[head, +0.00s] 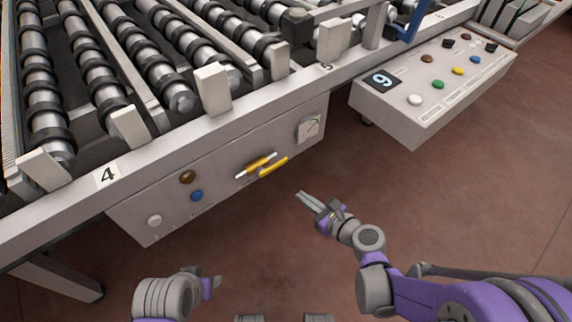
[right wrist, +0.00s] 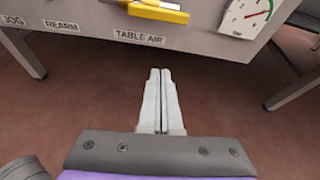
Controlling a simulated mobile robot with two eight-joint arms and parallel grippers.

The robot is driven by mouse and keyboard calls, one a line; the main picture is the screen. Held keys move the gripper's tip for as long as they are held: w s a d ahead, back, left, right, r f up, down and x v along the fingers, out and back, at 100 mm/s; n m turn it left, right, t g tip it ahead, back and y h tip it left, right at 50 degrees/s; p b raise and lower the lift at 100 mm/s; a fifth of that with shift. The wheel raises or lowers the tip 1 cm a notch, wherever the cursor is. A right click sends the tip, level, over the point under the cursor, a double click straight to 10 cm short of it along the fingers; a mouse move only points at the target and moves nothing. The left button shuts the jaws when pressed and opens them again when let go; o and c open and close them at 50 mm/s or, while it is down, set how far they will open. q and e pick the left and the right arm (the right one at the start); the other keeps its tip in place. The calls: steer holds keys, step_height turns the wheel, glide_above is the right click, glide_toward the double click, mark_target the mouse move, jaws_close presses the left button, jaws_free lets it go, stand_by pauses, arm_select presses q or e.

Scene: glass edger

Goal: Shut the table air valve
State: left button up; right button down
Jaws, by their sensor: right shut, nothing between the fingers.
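The table air valve has a yellow lever (head: 262,166) on the front panel under the roller table. In the right wrist view the yellow lever (right wrist: 158,10) shows at the top edge, above a "TABLE AIR" label (right wrist: 139,38). The lever looks roughly in line with the panel's length; its exact setting I cannot tell. My right gripper (head: 303,198) is shut and empty, in front of and to the right of the valve, apart from it. In the right wrist view its fingers (right wrist: 160,72) point toward the panel. My left gripper (head: 215,279) is low at the bottom left; its finger opening is unclear.
A console (head: 433,88) with coloured buttons juts out at the right. The floor before the panel is clear.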

mark_target(274, 167)
steer(key=shift+w+m, duration=0.3)
steer(key=shift+m, duration=0.1)
steer(key=shift+a, duration=0.1)
steer(key=w+a+b, duration=0.1)
steer(key=w+a, duration=0.4)
steer(key=w, duration=0.2)
steer(key=shift+w+a+r+b, duration=0.2)
steer(key=shift+w+r+b, duration=0.05)
steer(key=shift+r+b, duration=0.15)
steer(key=shift+a, duration=0.1)
stand_by(0.3)
